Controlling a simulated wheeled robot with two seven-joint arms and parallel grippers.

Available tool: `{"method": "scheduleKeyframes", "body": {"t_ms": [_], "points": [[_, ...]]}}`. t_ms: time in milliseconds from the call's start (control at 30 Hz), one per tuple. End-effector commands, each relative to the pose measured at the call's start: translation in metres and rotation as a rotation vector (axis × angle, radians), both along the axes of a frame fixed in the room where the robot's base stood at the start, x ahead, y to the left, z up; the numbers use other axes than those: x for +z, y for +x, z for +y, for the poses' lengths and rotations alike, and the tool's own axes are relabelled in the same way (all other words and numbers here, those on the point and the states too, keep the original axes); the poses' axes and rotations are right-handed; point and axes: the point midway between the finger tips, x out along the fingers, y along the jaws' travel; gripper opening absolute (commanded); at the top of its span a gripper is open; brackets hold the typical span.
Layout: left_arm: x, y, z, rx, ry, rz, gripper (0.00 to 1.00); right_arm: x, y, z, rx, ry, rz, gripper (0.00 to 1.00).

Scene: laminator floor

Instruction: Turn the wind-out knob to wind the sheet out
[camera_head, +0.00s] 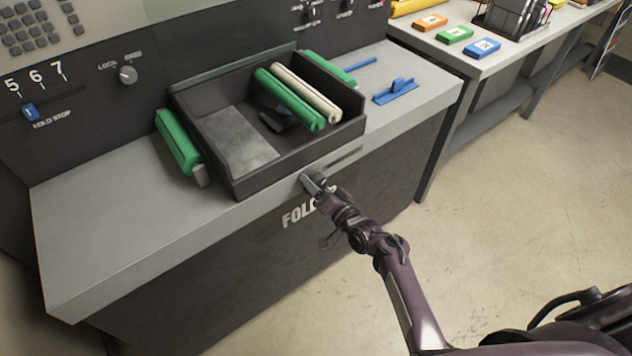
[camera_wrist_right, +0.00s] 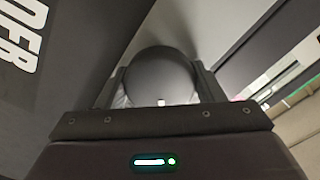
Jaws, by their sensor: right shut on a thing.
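The wind-out knob (camera_wrist_right: 160,72) is a dark round knob with a small white mark on its near edge. It is on the front of the folder, just below the worktop edge. My right gripper (camera_head: 313,182) is shut on it, with one finger on each side of the knob in the wrist view. In the head view the gripper mostly hides the knob. A grey flat panel (camera_head: 238,142) lies in the open dark tray (camera_head: 229,182) above; I cannot tell whether it is a sheet. My left gripper is not in view.
Green rollers (camera_head: 178,142) and a cream roller (camera_head: 306,92) are at the tray. A blue tool (camera_head: 396,91) lies on the grey worktop (camera_head: 115,232). A side table (camera_head: 440,52) stands at the back right. The floor (camera_head: 530,200) at right is clear.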

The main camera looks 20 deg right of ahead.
Motion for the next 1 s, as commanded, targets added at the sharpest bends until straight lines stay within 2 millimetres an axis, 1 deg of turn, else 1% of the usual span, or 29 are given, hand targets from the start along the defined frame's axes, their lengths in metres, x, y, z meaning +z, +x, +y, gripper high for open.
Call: {"method": "scheduleKeyframes", "body": {"t_ms": [33,100,1000], "points": [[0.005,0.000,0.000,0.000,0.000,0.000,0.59,0.002,0.000,0.000,-0.001,0.044,0.017,0.39],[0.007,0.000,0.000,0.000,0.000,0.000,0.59,0.002,0.000,0.000,-0.001,0.106,0.039,0.39],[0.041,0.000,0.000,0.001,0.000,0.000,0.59,0.002,0.000,0.000,-0.002,0.911,0.330,0.39]]}}
